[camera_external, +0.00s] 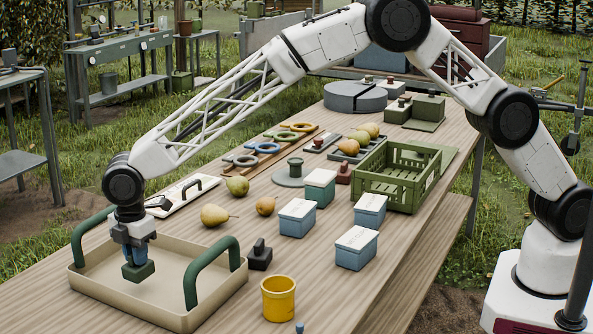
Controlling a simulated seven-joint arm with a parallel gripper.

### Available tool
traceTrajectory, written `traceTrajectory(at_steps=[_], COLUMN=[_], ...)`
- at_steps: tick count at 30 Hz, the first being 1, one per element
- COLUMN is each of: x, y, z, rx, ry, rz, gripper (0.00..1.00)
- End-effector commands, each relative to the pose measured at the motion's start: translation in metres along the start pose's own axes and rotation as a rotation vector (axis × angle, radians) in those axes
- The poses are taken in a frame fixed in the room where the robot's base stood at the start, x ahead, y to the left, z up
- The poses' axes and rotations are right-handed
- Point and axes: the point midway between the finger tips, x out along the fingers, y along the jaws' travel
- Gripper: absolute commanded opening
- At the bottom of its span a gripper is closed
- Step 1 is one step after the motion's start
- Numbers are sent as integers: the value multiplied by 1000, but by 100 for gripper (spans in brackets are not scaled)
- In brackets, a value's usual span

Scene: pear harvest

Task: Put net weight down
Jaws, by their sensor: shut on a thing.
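My gripper (136,256) points straight down at the front left, over the beige tray (215,296) with two green arched handles. It is shut on a small dark green block (138,271), which looks like the net weight. The block is inside the outline of the tray. I cannot tell whether it touches the tray floor or hangs just above it. The fingers hide the top of the block. The rest of the tray floor looks empty.
A black knobbed block (260,257) and a yellow cup (278,298) stand right of the tray. Loose pears (215,215), several lidded blue boxes (356,248) and a green crate (365,184) lie beyond. A white board (180,195) lies behind the tray.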

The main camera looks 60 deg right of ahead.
Motion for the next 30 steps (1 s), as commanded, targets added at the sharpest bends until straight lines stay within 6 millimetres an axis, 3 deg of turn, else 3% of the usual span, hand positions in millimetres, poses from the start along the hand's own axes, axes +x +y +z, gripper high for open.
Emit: traceTrajectory(at_steps=[7,16,30], x=[5,34,39], y=[0,0,0], z=[0,0,0], rx=[0,0,0], ry=[0,0,0], rz=[-1,-1,0], gripper=[0,0,0])
